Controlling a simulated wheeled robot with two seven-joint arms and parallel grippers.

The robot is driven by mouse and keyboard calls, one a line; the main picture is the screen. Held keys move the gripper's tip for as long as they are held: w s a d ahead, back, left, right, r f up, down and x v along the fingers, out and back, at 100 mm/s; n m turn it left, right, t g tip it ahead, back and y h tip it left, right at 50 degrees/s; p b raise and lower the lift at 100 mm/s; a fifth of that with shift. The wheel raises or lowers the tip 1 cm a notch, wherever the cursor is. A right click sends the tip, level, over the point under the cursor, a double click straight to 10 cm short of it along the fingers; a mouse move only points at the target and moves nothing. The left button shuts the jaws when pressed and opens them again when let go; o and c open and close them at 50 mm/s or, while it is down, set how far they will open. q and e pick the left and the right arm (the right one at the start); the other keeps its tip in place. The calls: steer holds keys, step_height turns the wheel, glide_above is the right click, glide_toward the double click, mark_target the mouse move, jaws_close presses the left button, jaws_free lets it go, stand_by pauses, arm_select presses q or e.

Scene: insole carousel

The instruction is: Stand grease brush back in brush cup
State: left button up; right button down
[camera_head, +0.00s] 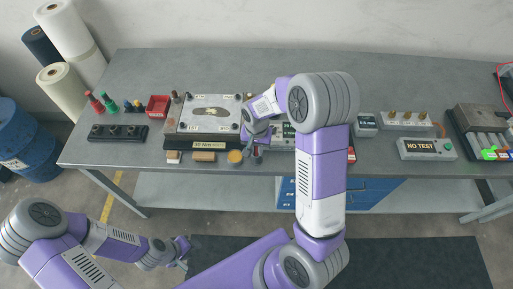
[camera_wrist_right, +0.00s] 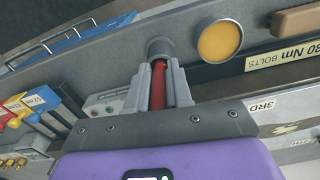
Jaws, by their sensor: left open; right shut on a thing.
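My right gripper (camera_wrist_right: 158,88) is shut on the red handle of the grease brush (camera_wrist_right: 158,78). A dark grey round brush cup (camera_wrist_right: 160,47) shows just beyond the fingertips, in line with the handle. I cannot tell whether the brush's lower end is inside the cup or only above it; the bristles are hidden. In the head view the right gripper (camera_head: 254,148) is at the bench's front edge, right of the yellow tin (camera_head: 235,156). My left gripper (camera_head: 183,250) is open and empty, low in front of the bench.
The yellow tin also shows beside the cup in the wrist view (camera_wrist_right: 220,41). A fixture with an insole plate (camera_head: 208,113) stands left of the right gripper. Coloured-handled tools (camera_wrist_right: 20,112) are at the wrist view's left.

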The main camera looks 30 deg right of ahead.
steer(key=c, duration=0.9)
jaws_free()
steer(key=shift+c, duration=0.2)
steer(key=shift+r, duration=0.15)
step_height(320, 180, up, 8)
steer(key=shift+f+p, duration=0.25)
steer(key=shift+p, duration=0.25)
